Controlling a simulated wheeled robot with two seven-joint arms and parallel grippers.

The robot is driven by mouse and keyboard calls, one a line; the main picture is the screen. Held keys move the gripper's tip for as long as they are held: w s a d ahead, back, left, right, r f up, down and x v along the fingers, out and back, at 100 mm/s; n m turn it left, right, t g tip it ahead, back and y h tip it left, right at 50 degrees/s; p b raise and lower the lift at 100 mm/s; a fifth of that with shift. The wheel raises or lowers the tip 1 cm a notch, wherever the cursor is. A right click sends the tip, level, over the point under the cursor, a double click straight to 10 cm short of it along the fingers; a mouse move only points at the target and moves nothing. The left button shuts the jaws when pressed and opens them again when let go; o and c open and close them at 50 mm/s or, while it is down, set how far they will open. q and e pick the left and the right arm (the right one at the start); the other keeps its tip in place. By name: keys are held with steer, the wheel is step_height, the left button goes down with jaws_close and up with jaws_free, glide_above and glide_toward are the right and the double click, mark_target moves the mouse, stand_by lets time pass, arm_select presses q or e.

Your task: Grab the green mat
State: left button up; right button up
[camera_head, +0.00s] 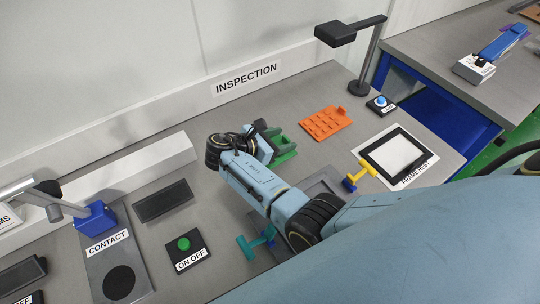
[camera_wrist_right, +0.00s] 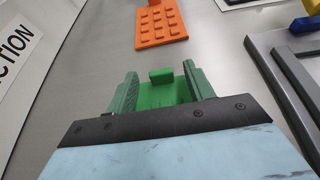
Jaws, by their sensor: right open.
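The green mat (camera_wrist_right: 165,95) lies on the grey bench, with a small raised tab at its far edge. In the head view the mat (camera_head: 286,156) is partly hidden by my right arm and gripper. My right gripper (camera_head: 279,141) is open over the mat. In the right wrist view its two dark green fingers (camera_wrist_right: 160,76) stand on either side of the mat and tab. I cannot tell whether they touch it. The near part of the mat is hidden behind the gripper body. My left gripper is not in view.
An orange mat (camera_head: 325,122) with raised bumps lies just beyond. A lamp (camera_head: 360,60), a blue button (camera_head: 380,101), a framed white pad (camera_head: 397,153) and a yellow-and-blue piece (camera_head: 361,173) stand to the right. A green button (camera_head: 184,244) and a teal piece (camera_head: 251,245) are nearer.

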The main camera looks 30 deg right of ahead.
steer(key=shift+d+f, duration=0.15)
steer(key=shift+d, duration=0.25)
steer(key=c, duration=1.1)
steer(key=shift+c, duration=0.2)
